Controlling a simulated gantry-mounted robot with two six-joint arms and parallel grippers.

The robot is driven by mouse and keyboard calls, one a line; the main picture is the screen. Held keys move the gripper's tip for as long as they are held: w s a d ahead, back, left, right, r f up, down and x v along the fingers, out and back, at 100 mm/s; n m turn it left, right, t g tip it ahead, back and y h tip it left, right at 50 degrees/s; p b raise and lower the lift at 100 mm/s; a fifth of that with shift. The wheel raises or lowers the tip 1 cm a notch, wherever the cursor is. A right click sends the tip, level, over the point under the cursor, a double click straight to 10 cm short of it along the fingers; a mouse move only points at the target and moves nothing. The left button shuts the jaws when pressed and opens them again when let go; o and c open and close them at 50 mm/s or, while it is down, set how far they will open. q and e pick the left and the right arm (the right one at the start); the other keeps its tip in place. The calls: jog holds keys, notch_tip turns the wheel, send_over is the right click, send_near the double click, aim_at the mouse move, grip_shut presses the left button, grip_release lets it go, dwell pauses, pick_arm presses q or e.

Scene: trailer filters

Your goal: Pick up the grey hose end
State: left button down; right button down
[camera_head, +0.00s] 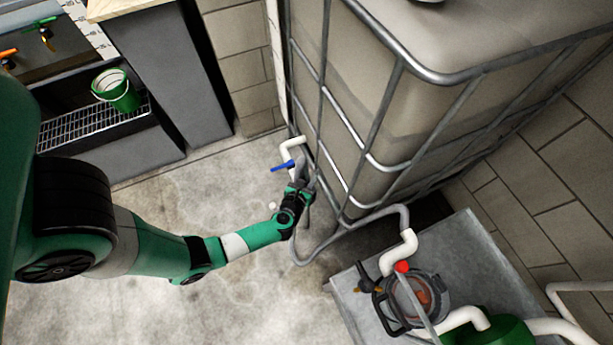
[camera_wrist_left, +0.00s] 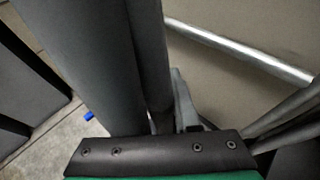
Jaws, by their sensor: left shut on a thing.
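The grey hose (camera_head: 350,223) runs from the pump's white pipe in a loop low over the floor and up to my left gripper. My left gripper (camera_head: 302,184) is shut on the grey hose end (camera_head: 301,166), just below a white pipe elbow (camera_head: 290,147) with a blue valve handle (camera_head: 283,166). In the left wrist view the hose (camera_wrist_left: 95,55) is a thick grey tube close to the camera, hiding much of the scene. I cannot tell whether the hose end touches the white pipe. My right gripper is not in view.
A large caged tank (camera_head: 345,110) stands right beside my left gripper, its metal bars close. A pump (camera_head: 412,300) sits on a grey metal stand (camera_head: 470,250) at the lower right. A green bucket (camera_head: 118,92) stands on a grate at the upper left. The concrete floor between is mostly clear.

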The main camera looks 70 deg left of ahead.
pick_arm(q)
jog(key=shift+r, duration=0.1)
dwell(0.5)
notch_tip(320, 180, up, 10)
jog(key=p, duration=0.8)
